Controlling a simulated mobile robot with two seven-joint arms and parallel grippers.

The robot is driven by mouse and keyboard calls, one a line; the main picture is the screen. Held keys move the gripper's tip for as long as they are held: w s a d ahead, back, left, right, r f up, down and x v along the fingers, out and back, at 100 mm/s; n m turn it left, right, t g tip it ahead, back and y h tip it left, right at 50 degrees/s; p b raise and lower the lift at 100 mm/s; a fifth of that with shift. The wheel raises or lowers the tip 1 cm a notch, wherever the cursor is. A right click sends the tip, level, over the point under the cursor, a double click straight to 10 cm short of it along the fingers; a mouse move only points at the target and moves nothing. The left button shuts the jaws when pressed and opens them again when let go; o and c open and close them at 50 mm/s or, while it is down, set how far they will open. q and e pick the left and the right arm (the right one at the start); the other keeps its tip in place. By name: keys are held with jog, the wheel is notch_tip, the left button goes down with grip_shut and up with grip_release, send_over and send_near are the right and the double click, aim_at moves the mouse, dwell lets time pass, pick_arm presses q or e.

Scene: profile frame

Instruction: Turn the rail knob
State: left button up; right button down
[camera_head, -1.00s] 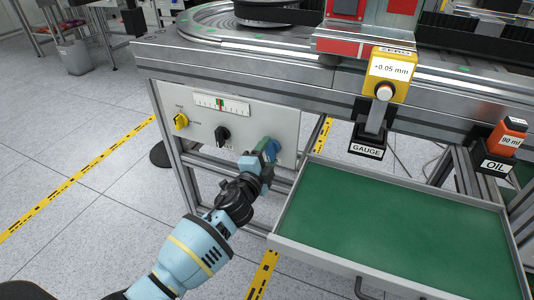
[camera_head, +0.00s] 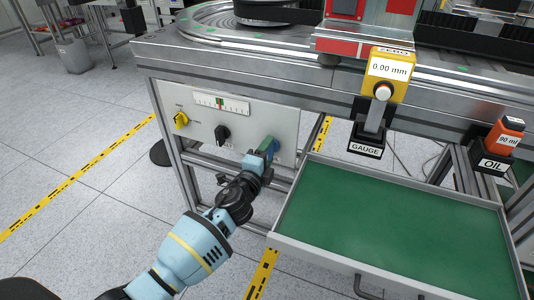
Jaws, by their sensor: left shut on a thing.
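A control panel (camera_head: 202,138) on the side of the machine frame carries three knobs: a yellow knob (camera_head: 181,120), a black knob (camera_head: 222,134) and a blue-green knob (camera_head: 271,144) at the right. I cannot read which label names the rail knob. My left gripper (camera_head: 263,157) comes up from below and is shut on the blue-green knob, hiding part of it. A scale (camera_head: 221,104) with red and green marks sits above the knobs. The yellow gauge (camera_head: 388,70) reads 0.00 mm. My right gripper is out of view.
An open drawer (camera_head: 290,222) with a bare green bottom stands to the right of the left gripper. An orange oil bottle (camera_head: 505,137) stands at the far right. Yellow floor tape (camera_head: 80,192) crosses the clear floor at left.

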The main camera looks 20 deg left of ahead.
pick_arm(q)
jog(key=o, duration=0.9)
jog(key=shift+o, duration=0.5)
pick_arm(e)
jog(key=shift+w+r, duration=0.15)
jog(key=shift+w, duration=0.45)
pick_arm(q)
jog(key=s+p, duration=0.2)
jog(key=s, duration=0.5)
jog(key=shift+s+a, duration=0.15)
jog(key=shift+s, duration=0.25)
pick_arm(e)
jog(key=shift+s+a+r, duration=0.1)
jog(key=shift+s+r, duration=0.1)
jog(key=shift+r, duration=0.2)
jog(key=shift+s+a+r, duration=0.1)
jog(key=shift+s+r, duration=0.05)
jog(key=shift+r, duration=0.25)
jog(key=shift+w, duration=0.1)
